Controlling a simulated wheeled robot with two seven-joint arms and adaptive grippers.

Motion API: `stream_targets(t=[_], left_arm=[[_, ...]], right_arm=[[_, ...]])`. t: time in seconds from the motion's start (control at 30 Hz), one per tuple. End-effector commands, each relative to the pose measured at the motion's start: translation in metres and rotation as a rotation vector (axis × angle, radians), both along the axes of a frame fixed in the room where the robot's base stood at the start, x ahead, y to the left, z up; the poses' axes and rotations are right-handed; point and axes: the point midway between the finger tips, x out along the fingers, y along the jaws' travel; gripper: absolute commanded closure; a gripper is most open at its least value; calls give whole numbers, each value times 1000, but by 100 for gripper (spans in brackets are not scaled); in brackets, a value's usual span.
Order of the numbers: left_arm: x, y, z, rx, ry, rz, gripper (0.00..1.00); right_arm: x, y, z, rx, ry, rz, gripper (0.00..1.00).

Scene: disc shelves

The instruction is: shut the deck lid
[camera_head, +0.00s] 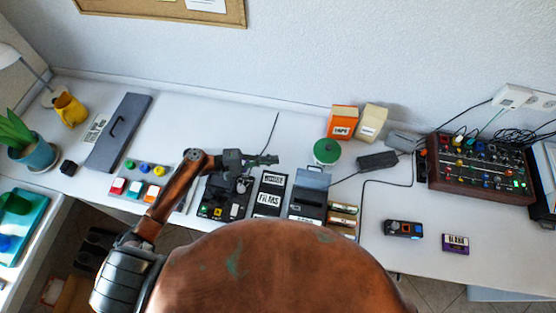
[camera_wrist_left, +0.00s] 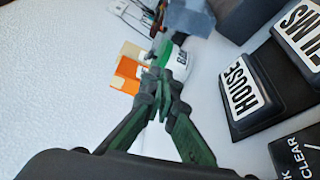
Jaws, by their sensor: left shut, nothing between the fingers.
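The deck (camera_head: 307,212) is a dark grey box right of centre on the table in the head view. Its grey-blue lid (camera_head: 313,177) stands raised at the deck's back edge, so the deck is open. My left gripper (camera_head: 276,160) is shut and empty. It is left of the lid and apart from it, above the table behind the black label cases. In the left wrist view, my gripper's fingertips (camera_wrist_left: 163,88) meet with nothing between them. A grey-blue block at the top there (camera_wrist_left: 190,18) looks like part of the deck. My right gripper is not in view.
Black label cases (camera_head: 268,195) lie just left of the deck, battery-like cylinders (camera_head: 343,209) just right. Behind stand a green-lidded jar (camera_head: 327,152), an orange box (camera_head: 342,122) and a cream box (camera_head: 371,123). A black adapter (camera_head: 377,161) with cables lies to the right.

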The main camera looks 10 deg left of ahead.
Motion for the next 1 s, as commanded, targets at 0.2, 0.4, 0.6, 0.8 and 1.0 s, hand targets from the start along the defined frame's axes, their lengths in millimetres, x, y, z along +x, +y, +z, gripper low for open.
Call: stream_targets(t=[0.2,0.4,0.6,0.8,1.0], left_arm=[[15,-42,-1,-1,-2,-2,100],[27,-81,-4,-1,-2,-4,100],[-1,-80,2,2,-1,-4,100],[-11,-80,4,1,-1,-3,100],[-12,-80,4,1,-1,-3,100]], right_arm=[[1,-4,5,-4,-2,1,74],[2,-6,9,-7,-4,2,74],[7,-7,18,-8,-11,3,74],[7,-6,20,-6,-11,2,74],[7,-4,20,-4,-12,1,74]])
